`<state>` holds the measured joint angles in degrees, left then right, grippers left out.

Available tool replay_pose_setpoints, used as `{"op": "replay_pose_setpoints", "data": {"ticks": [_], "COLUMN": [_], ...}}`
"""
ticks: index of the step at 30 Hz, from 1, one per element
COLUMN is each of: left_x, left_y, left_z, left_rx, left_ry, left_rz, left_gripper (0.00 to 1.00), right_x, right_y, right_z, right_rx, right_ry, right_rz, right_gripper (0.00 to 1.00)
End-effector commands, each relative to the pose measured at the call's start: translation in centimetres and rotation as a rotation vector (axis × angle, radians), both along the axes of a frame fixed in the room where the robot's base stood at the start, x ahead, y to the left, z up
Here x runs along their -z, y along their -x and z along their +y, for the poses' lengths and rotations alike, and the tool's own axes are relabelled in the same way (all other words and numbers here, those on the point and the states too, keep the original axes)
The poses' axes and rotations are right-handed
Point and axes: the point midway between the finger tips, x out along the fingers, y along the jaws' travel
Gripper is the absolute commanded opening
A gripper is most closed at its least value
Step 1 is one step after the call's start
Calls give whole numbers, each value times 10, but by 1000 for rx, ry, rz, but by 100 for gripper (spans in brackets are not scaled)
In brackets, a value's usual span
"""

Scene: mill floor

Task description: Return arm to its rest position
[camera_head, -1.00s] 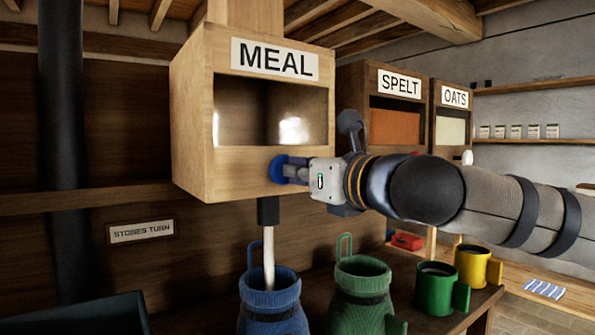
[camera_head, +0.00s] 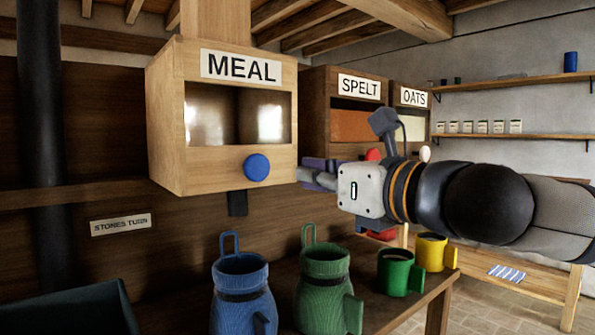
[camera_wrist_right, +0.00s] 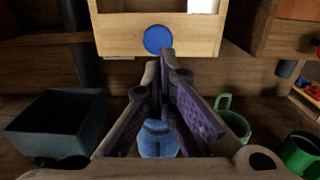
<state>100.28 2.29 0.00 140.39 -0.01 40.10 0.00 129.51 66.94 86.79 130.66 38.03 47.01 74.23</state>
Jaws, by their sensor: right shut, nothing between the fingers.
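My right gripper (camera_head: 308,172) comes in from the right in the head view, just right of the wooden MEAL bin (camera_head: 170,150). Its fingers are shut with nothing between them and are apart from the bin's blue knob (camera_head: 257,167). In the right wrist view the shut fingers (camera_wrist_right: 165,55) point toward the bin front, below the blue knob (camera_wrist_right: 158,40). A blue jug (camera_head: 242,300) stands under the bin's dark spout (camera_head: 237,204), and no stream falls from the spout. The blue jug (camera_wrist_right: 158,140) is partly hidden by the fingers in the wrist view. My left gripper is not in view.
A green jug (camera_head: 325,290), a green mug (camera_head: 397,274) and a yellow mug (camera_head: 432,252) stand on the bench. SPELT (camera_head: 318,110) and OATS (camera_head: 412,130) bins are behind my right arm. A dark open box (camera_head: 70,310) is at lower left.

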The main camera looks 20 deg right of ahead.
Motion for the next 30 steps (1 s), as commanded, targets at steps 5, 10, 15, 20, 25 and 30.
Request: {"op": "replay_pose_setpoints", "data": {"ticks": [5, 10, 15, 20, 25, 30], "left_x": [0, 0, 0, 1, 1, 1], "left_y": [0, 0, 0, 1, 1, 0], "left_z": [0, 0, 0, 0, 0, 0], "left_rx": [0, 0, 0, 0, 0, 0], "left_ry": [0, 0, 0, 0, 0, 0], "left_rz": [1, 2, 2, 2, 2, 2], "left_gripper": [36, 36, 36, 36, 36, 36], "right_x": [2, 2, 7, 96, 255, 402], "right_y": [1, 1, 0, -9, 22, 105], "right_z": [0, 0, 3, 50, 107, 120], "right_rx": [0, -1, -6, -105, -357, -724], "right_ry": [0, 0, 16, 278, 745, 1191], "right_rz": [3, 3, 9, 90, 176, 183], "right_gripper": [0, 0, 0, 0, 0, 0]}}
